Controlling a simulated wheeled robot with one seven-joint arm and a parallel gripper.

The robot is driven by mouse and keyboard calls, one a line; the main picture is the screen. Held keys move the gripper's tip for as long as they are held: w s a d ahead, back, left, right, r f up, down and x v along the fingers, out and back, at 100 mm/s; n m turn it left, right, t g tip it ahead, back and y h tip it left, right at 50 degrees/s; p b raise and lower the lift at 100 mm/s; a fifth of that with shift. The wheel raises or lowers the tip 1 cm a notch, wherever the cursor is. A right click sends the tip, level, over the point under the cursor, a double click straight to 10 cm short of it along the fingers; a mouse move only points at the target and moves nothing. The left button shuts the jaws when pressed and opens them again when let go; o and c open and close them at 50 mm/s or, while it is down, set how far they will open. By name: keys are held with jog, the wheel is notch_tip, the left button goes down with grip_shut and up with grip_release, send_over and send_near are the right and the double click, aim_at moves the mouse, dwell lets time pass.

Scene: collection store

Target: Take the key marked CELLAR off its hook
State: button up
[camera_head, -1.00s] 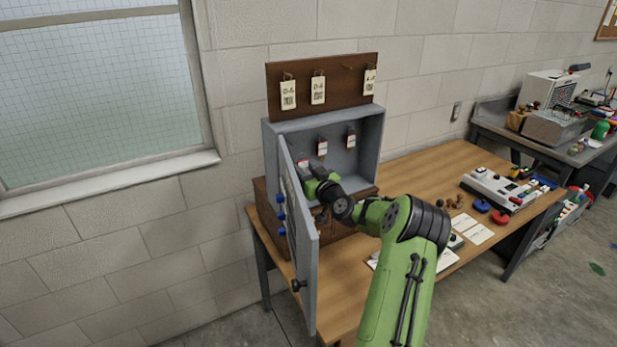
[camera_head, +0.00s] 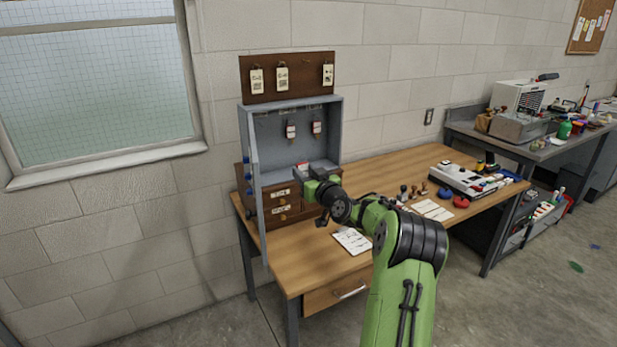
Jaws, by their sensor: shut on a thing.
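The grey key cabinet (camera_head: 338,118) stands open on the bench against the wall. Inside it, a key with a red-and-white tag (camera_head: 291,130) hangs at the left and another red-and-white tag (camera_head: 317,127) hangs to its right. My gripper (camera_head: 304,174) is shut on a key with a red-and-white tag (camera_head: 302,165). It is in front of the cabinet's lower part, below the hanging tags. The key's metal part is hidden by the gripper, and all the tag lettering is too small to read.
The open cabinet door (camera_head: 257,195) juts out left of my gripper. Wooden drawers (camera_head: 283,207) sit under the cabinet. A brown board (camera_head: 305,68) with paper tags is above. Papers (camera_head: 352,240), stamps and a white device (camera_head: 465,178) occupy the bench (camera_head: 290,262) to the right.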

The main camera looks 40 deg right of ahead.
aim_at(303, 168)
jog(key=shift+w, duration=0.15)
jog(key=shift+r, duration=0.1)
jog(key=shift+r, duration=0.3)
jog(key=shift+s+b, duration=0.2)
jog(key=shift+b, duration=0.1)
jog(key=shift+b+v, duration=1.3)
jog(key=shift+b, duration=0.15)
jog(key=shift+r, duration=0.1)
jog(key=shift+s, duration=0.1)
